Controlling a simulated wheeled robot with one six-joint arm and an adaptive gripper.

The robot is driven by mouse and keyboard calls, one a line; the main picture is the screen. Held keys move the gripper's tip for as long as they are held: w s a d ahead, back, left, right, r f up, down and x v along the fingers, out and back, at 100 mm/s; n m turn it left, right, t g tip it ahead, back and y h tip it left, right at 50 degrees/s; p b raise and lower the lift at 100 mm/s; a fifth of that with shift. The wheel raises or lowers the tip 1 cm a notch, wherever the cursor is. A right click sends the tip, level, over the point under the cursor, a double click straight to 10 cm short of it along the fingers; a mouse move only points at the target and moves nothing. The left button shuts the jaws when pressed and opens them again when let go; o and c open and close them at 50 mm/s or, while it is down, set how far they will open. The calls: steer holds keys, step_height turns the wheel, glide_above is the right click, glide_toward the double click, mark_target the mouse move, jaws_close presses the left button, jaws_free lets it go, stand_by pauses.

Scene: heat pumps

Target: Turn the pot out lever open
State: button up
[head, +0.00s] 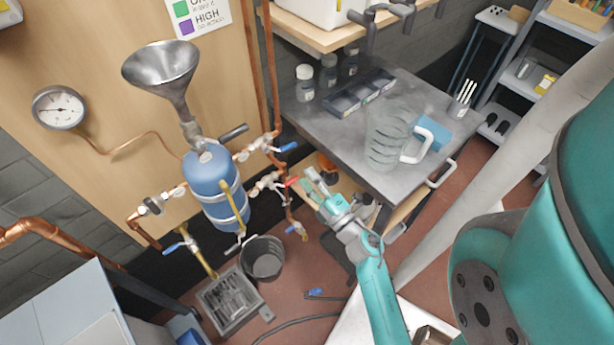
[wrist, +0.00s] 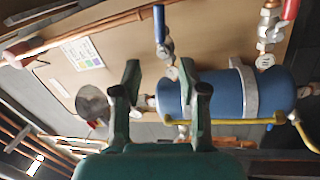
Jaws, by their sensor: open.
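The blue pot (head: 213,185) with a metal funnel (head: 163,72) on top hangs on the wooden panel; the pot also shows in the wrist view (wrist: 220,92). Valve levers sit around it: a red lever (head: 291,182), an upper blue lever (head: 288,147) and a lower left blue lever (head: 171,247). I cannot read which is the pot out lever. My gripper (head: 312,183) is open and empty, just right of the red lever in the head view. In the wrist view the fingers (wrist: 160,78) stand apart, with the upper blue lever (wrist: 159,24) beyond them.
A pressure gauge (head: 59,108) is on the panel at left. Copper pipes (head: 272,80) run beside the pot. A black bucket (head: 262,260) and a floor drain (head: 231,302) lie below. A grey bench (head: 340,130) with a clear jug (head: 387,140) stands behind my gripper.

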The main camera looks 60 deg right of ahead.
steer(key=shift+a, duration=0.1)
steer(key=c, duration=0.8)
steer(key=n, duration=0.2)
steer(key=a+f+n, duration=0.1)
steer(key=n, duration=0.1)
steer(key=s+n, duration=0.1)
steer(key=n, duration=0.1)
steer(key=shift+a+f+y, duration=0.15)
steer(key=shift+a+y, duration=0.2)
steer(key=shift+y, duration=0.05)
step_height(320, 180, down, 3)
steer(key=s+d+n+g, duration=0.1)
steer(key=d+n, duration=0.1)
steer(key=n, duration=1)
steer(key=w+d+r, duration=0.3)
steer(key=w+d, duration=0.1)
steer(key=w, duration=0.6)
steer(key=shift+r, duration=0.4)
